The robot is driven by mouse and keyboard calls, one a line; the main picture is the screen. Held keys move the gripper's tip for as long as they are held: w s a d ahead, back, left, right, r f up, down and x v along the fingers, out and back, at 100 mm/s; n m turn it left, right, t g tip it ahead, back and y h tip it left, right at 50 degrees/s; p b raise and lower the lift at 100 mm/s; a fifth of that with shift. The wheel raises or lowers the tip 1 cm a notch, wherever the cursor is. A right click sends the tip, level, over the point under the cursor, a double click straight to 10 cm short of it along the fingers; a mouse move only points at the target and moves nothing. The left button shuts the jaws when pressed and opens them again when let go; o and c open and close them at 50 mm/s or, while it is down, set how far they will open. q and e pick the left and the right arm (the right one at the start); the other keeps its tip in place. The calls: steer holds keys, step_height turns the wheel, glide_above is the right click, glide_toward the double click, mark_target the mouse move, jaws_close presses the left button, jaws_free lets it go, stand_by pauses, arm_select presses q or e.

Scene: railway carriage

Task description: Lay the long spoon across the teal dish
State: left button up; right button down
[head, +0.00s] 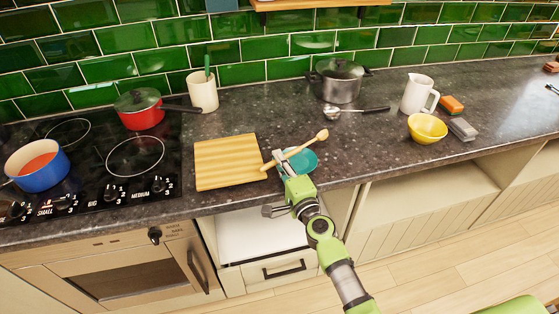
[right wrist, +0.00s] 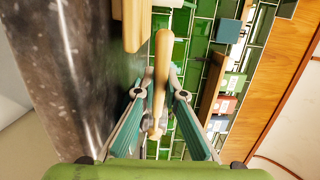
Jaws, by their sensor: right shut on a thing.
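The long wooden spoon (head: 307,145) is held in my right gripper (head: 280,158), which is shut on its handle. Its bowl end points up and right in the head view, and its other end reaches over the cutting board's right edge. The teal dish (head: 307,160) sits on the counter just right of the gripper, partly hidden by gripper and spoon. The spoon passes over the dish's far side in the picture; I cannot tell if they touch. The right wrist view shows the spoon (right wrist: 163,65) between the fingers (right wrist: 158,92). My left gripper is not in view.
The cutting board (head: 225,175) lies left of the dish. Behind stand a utensil crock (head: 203,92) and a lidded pot (head: 338,85), with a metal ladle (head: 362,110) nearby. A yellow bowl (head: 427,129) and white jug (head: 415,95) are at right. The hob (head: 90,165) is left.

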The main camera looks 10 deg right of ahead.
steer(key=shift+f, duration=0.25)
steer(key=c, duration=2)
jaws_free()
steer(key=shift+r+p, duration=2.45)
steer(key=shift+r, duration=0.1)
